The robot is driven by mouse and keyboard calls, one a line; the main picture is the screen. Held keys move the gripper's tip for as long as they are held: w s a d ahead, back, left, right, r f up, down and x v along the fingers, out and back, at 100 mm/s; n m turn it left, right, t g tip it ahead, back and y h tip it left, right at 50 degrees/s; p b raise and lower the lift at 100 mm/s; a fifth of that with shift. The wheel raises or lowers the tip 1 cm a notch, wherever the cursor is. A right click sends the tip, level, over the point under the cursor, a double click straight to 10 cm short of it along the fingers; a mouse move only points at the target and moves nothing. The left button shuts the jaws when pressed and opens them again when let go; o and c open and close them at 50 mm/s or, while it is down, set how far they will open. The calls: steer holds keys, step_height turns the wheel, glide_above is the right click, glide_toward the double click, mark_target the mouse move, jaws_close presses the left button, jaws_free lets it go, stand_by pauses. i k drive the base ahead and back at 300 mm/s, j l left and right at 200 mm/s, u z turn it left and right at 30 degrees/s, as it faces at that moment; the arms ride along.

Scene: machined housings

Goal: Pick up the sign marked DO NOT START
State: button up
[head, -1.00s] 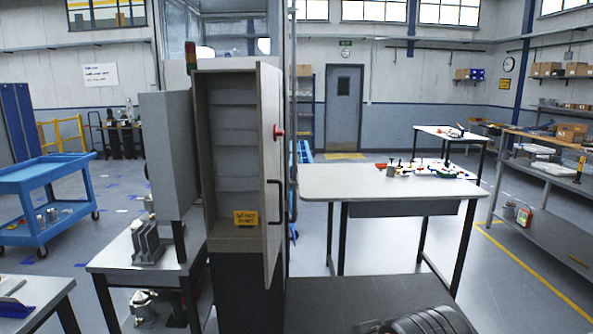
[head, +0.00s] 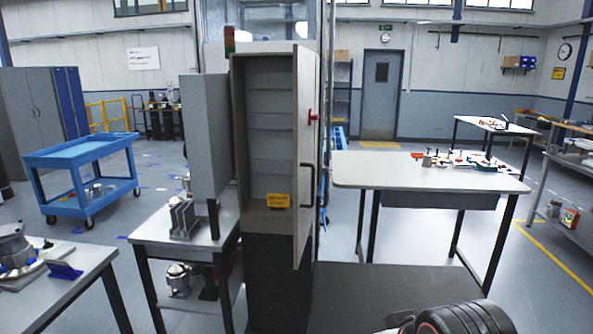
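A small yellow sign (head: 278,200) with dark lettering, too small to read, stands at the bottom of a tall open cabinet (head: 240,150) in the middle of the head view. The cabinet door (head: 305,150) is swung open to the right, with a black handle and a red knob on it. A dark rounded part of my arm shows at the bottom right edge. My gripper's fingers are not in view.
A grey-topped table (head: 400,170) with small parts stands right of the cabinet. A low bench (head: 185,232) with metal housings stands to its left. A blue cart (head: 85,155) is farther left, and another table (head: 60,285) fills the lower left corner.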

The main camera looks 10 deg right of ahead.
mark_target(277, 201)
steer(key=i+j, duration=0.1)
steer(key=j, duration=0.3)
steer(key=i+j+z, duration=0.1)
steer(key=j, duration=0.3)
steer(key=i+j, duration=0.1)
steer(key=j, duration=0.3)
steer(key=i+j+z, duration=0.1)
steer(key=j, duration=0.35)
